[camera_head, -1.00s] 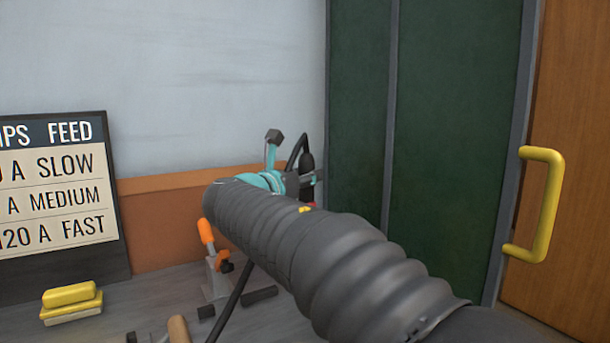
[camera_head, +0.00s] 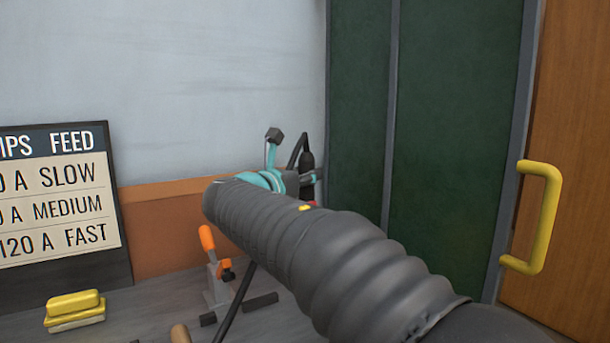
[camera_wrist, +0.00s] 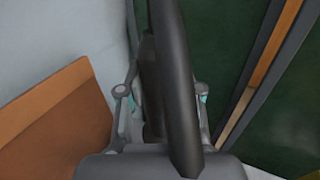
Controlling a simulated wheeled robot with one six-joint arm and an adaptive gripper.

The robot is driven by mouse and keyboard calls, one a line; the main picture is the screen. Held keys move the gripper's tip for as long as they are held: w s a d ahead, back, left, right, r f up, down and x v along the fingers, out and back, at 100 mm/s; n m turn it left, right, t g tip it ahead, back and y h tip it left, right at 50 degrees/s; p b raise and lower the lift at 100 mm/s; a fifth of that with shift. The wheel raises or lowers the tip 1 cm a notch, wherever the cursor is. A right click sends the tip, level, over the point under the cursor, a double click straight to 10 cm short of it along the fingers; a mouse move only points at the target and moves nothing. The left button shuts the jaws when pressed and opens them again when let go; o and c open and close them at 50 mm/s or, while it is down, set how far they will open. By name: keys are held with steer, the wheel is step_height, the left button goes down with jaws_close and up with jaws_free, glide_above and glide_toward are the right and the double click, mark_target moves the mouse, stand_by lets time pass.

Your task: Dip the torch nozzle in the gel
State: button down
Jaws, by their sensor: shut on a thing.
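My gripper (camera_head: 290,181), with teal parts, is at the far end of my grey sleeved arm in the head view and mostly hidden by it. It is shut on the black torch (camera_head: 307,168), whose dark body stands up beside the jaws with a cable looping over it. In the wrist view the torch (camera_wrist: 172,85) is a dark, blurred shape running between the jaws of my gripper (camera_wrist: 160,97). The torch nozzle cannot be made out in either view. No gel pot can be made out.
An orange-handled clamp (camera_head: 216,270) stands on the grey bench (camera_head: 150,300). A yellow block (camera_head: 75,309) lies left, before a feed chart (camera_head: 58,205). A wooden handle end (camera_head: 180,334) shows at the bottom edge. A green panel (camera_head: 455,130) and yellow door handle (camera_head: 545,215) stand right.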

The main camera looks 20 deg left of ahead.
mark_target(305, 153)
steer(key=shift+r, duration=2.55)
